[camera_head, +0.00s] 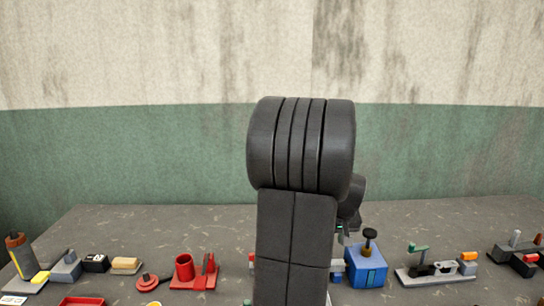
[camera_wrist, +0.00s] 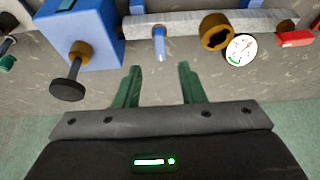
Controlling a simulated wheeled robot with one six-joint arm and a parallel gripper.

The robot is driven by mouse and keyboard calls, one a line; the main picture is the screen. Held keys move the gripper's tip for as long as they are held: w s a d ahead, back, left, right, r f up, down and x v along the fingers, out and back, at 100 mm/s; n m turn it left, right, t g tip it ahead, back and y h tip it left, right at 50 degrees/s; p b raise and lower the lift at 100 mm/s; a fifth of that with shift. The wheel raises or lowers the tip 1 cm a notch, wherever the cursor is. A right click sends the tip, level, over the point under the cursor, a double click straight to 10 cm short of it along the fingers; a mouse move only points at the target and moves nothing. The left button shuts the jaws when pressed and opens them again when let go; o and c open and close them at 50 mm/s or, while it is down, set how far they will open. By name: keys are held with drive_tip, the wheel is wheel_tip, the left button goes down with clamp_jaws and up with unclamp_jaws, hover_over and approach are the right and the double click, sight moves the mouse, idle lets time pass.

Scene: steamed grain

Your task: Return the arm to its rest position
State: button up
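My gripper (camera_wrist: 161,80) shows in the wrist view with two green fingers spread apart and nothing held between them. Past the fingertips are a blue pin (camera_wrist: 159,47) and a light grey bar (camera_wrist: 178,22), apart from the fingers as far as I can tell. In the head view my dark arm stands upright in the middle. It hides most of the gripper, and only a small dark part of the wrist shows behind its right side.
A blue box (camera_head: 366,266) with a dark knob stands right of my arm; it is upper left in the wrist view (camera_wrist: 88,30). A grey fixture (camera_head: 437,272) is farther right. A red cup holder (camera_head: 186,270) is left. The table's back strip (camera_head: 150,222) is clear.

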drive_tip(key=v, duration=0.7)
drive_tip(key=p+x, duration=0.1)
drive_tip(key=x, duration=1.3)
drive_tip(key=shift+w+f, duration=0.1)
drive_tip(key=shift+f, duration=0.25)
drive_tip(key=shift+r+m, duration=0.15)
drive_tip(key=shift+m, duration=0.15)
drive_tip(key=shift+a+m+h+p, duration=0.1)
drive_tip(key=shift+m+h+p, duration=0.2)
drive_tip(key=shift+m+p, duration=0.1)
drive_tip(key=shift+m+h, duration=0.5)
drive_tip(key=shift+m, duration=0.8)
drive_tip(key=shift+a+m+g+h+b, duration=0.15)
drive_tip(key=shift+m+g+h+b, duration=0.35)
drive_tip(key=shift+m+b, duration=0.8)
drive_tip(key=shift+r+m+p, duration=0.1)
drive_tip(key=shift+m+p, duration=0.2)
drive_tip(key=shift+m, duration=0.2)
drive_tip(key=v, duration=1.2)
drive_tip(key=shift+a+r+b, duration=0.15)
drive_tip(key=shift+r+b, duration=0.2)
drive_tip(key=shift+b, duration=0.05)
